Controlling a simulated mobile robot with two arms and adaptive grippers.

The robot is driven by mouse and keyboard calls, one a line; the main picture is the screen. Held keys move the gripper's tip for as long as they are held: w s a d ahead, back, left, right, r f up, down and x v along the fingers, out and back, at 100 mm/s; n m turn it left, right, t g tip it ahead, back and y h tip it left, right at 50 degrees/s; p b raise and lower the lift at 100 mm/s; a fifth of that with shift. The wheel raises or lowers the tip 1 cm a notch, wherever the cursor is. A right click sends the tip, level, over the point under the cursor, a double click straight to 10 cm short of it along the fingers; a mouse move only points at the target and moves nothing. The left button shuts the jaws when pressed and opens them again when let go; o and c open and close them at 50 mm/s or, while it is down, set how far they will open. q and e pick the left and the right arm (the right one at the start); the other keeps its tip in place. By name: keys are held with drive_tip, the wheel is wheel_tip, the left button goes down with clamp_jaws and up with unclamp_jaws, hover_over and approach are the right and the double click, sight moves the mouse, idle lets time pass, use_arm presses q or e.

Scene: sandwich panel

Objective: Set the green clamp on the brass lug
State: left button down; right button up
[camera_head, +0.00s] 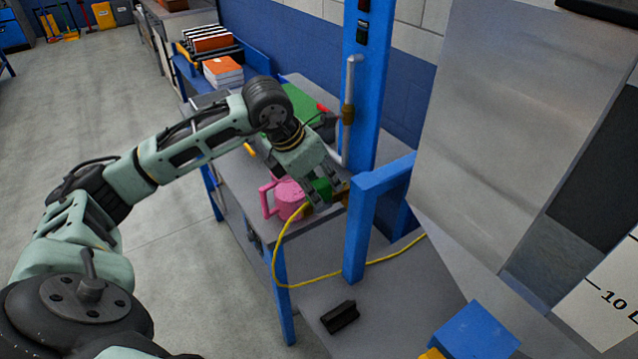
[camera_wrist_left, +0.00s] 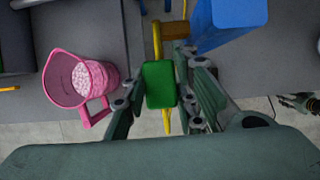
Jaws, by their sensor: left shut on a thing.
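The green clamp (camera_head: 322,188) is between the fingers of my left gripper (camera_head: 326,192), which is shut on it. In the left wrist view the clamp (camera_wrist_left: 159,84) is a green block between the fingertips (camera_wrist_left: 158,92), with a yellow cable (camera_wrist_left: 157,40) passing by it. The brass lug (camera_wrist_left: 174,30) sticks out from the blue post (camera_wrist_left: 226,22), just beyond the clamp; a gap shows between them. In the head view the fingers partly hide the lug. What looks like my right gripper (camera_wrist_left: 298,102) shows at the right edge of the left wrist view, its opening unclear.
The blue upright with a pipe (camera_head: 348,115) stands close to the right. A black block (camera_head: 340,316) lies lower down.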

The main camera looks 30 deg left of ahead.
use_arm(q)
drive_tip(key=shift+f, duration=0.15)
drive_tip(key=c, duration=1.3)
unclamp_jaws()
drive_tip(key=shift+c, duration=0.2)
drive_tip(key=v, duration=1.2)
